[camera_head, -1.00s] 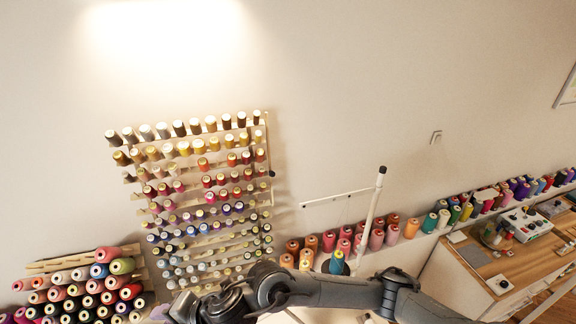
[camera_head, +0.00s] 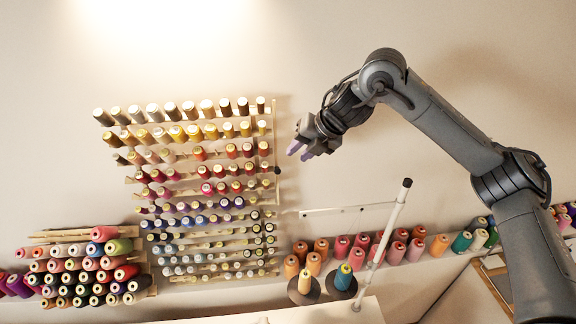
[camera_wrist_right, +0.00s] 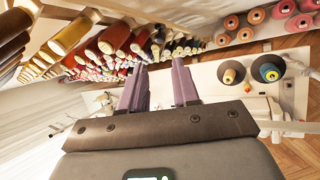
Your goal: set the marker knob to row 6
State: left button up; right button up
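The thread rack (camera_head: 268,198) hangs on the wall with rows of spools. A small dark knob (camera_head: 277,170), which looks like the marker knob, sits at the rack's right edge, about level with the fourth row from the top. My right gripper (camera_head: 301,151) is up and to the right of the knob, apart from it. In the right wrist view its two purple fingers (camera_wrist_right: 159,85) are spread with nothing between them. I cannot pick out the knob in that view. My left gripper is not in view.
A white thread stand (camera_head: 390,222) with a pole and crossbar rises below my right arm, holding an orange and a blue cone. More cones line the wall behind it. A second spool rack (camera_head: 140,232) is at lower left.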

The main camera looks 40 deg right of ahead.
aim_at(279, 171)
jog(key=p+x, duration=0.1)
jog(key=x, duration=0.9)
jog(key=shift+w+f, duration=0.15)
jog(key=shift+f, duration=0.1)
grip_shut()
